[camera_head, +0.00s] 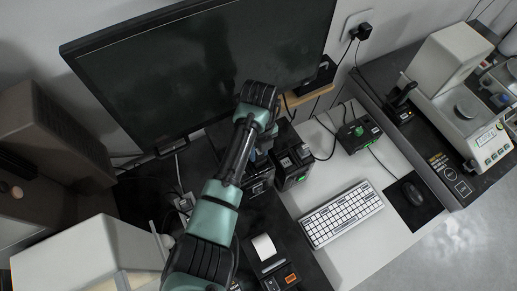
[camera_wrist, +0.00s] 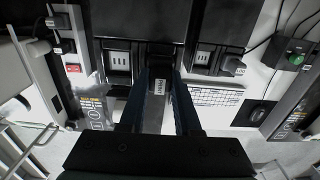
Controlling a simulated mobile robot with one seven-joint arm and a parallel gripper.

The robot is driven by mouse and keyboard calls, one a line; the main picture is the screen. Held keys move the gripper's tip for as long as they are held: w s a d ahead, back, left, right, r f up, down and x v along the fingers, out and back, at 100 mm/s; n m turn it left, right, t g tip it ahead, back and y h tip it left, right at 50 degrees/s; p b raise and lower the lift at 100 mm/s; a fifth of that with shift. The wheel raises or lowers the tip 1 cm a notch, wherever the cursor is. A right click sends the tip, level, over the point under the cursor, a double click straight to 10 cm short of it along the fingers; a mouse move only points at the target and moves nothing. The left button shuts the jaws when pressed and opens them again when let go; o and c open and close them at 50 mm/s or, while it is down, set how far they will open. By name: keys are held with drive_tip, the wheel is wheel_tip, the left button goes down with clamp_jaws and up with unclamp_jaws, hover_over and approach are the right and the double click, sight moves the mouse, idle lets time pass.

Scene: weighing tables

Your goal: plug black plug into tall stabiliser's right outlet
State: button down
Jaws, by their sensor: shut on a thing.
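My gripper (camera_wrist: 160,92) is shut on the black plug (camera_wrist: 158,86), which has a pale label and sits between the two fingers. In the wrist view, a black unit with a white outlet panel (camera_wrist: 117,62) is left of the plug. Another black unit with a pale outlet panel (camera_wrist: 203,58) is to its right. In the head view, a black box with a green light (camera_head: 291,163) stands just right of my gripper, and another dark box (camera_head: 261,181) is partly behind my arm. I cannot tell which is the tall stabiliser. The plug's prongs and their contact are hidden.
A large monitor (camera_head: 200,60) stands behind my gripper. A keyboard (camera_head: 340,213), a mouse (camera_head: 412,193) and a green-button box (camera_head: 358,133) are to the right. A power strip with a red switch (camera_wrist: 73,68) is at left.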

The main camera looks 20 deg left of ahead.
drive_tip(key=shift+f, duration=0.45)
unclamp_jaws()
idle(0.5)
drive_tip(key=shift+r, duration=0.2)
drive_tip(key=shift+r+p, duration=3.3)
drive_tip(key=shift+r, duration=0.35)
